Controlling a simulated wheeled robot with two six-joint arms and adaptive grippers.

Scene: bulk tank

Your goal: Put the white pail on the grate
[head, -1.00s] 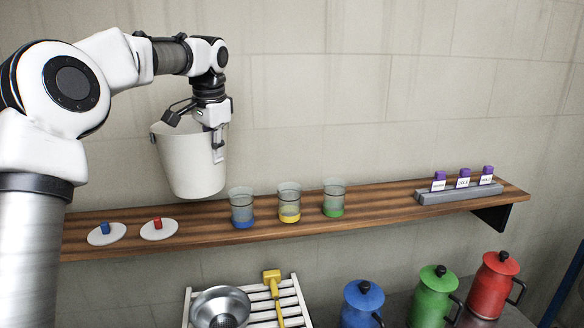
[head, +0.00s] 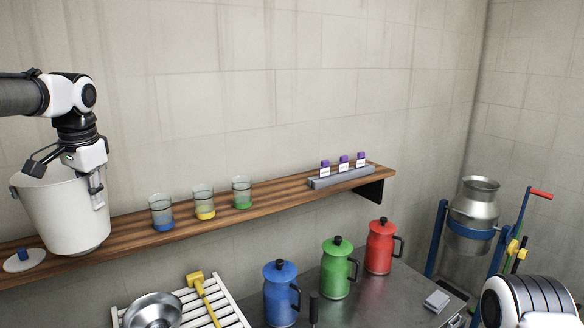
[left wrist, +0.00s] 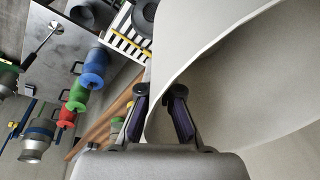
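The white pail (head: 62,215) hangs upright from my left gripper (head: 75,178) at the left of the head view, in front of the wooden shelf. In the left wrist view the two fingers of my left gripper (left wrist: 160,112) are on either side of the pail's rim, and the pail (left wrist: 215,60) fills the upper right. A dark patch low behind the table (head: 452,289) may be a grate; it is mostly hidden and I cannot tell. My right gripper is out of view; only part of my right arm shows at the lower right.
The shelf (head: 270,198) carries several glasses and a label holder (head: 342,177). Blue (head: 281,295), green (head: 337,270) and red (head: 380,248) jugs stand on the metal table (head: 405,296). A white slatted rack (head: 228,312) holds a metal bowl (head: 153,312). A metal churn (head: 472,218) stands at right.

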